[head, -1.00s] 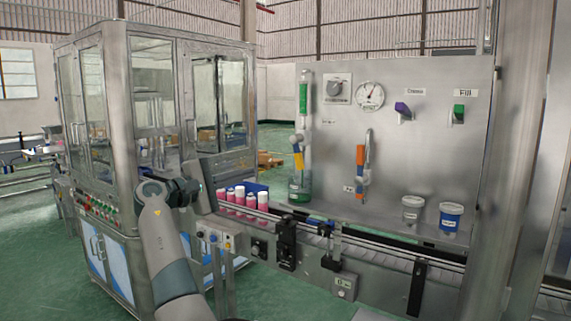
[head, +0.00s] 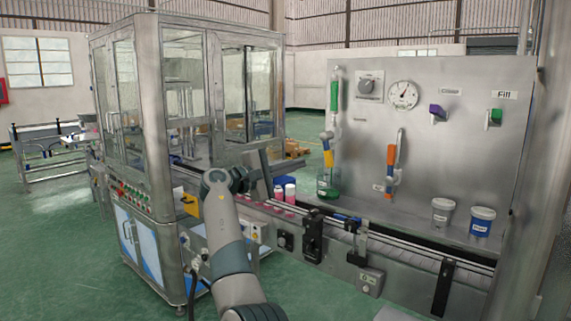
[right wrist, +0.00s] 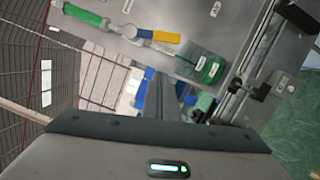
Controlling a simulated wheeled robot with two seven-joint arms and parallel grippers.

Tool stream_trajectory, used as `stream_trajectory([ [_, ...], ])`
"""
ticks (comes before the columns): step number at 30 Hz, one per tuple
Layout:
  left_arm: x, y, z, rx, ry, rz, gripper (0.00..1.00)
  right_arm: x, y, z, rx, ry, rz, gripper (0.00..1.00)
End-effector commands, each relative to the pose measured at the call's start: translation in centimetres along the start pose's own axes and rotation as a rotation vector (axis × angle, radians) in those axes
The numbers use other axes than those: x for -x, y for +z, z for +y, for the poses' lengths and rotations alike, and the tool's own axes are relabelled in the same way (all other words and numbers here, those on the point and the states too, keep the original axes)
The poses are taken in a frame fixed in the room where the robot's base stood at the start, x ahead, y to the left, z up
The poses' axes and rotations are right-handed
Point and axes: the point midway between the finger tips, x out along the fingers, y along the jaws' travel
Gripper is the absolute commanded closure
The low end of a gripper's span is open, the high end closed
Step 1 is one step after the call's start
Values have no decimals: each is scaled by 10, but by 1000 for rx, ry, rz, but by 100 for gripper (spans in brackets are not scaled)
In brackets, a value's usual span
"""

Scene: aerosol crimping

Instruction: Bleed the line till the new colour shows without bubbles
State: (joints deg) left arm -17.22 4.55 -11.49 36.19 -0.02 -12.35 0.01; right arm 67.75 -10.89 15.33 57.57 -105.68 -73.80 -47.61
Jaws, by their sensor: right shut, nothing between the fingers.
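On the steel panel, a clear sight tube with green in it (head: 334,95) runs down to a valve with a yellow handle (head: 326,150). Below it a beaker with green liquid (head: 328,188) stands on the ledge. The tube (right wrist: 86,15), yellow handle (right wrist: 166,37) and beaker (right wrist: 207,70) also show in the right wrist view. Bubbles cannot be made out. My right gripper (head: 250,179) is shut and empty, left of the beaker and apart from it, in front of the conveyor. My left gripper is out of view.
A conveyor (head: 405,247) with pink bottles (head: 290,193) runs below the panel. The panel carries an orange-handled valve (head: 391,156), gauge (head: 403,95), purple switch (head: 437,111) and green Fill switch (head: 494,117). Two tubs (head: 442,211) (head: 482,222) stand right. A glazed machine (head: 150,120) stands left.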

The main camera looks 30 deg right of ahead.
Motion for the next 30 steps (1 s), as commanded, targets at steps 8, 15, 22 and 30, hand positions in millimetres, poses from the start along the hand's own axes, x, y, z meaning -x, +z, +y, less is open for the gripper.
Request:
stream_trajectory([
  [8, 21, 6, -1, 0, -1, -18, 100, -28, 14, 2, -2, -1, 1, 100],
  [15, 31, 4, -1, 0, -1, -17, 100, -33, 32, 2, -1, 0, 1, 100],
  [22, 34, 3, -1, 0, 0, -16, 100, -34, 38, 0, 0, 0, 1, 100],
  [30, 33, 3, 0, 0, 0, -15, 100, -34, 39, 0, 0, 0, 1, 100],
])
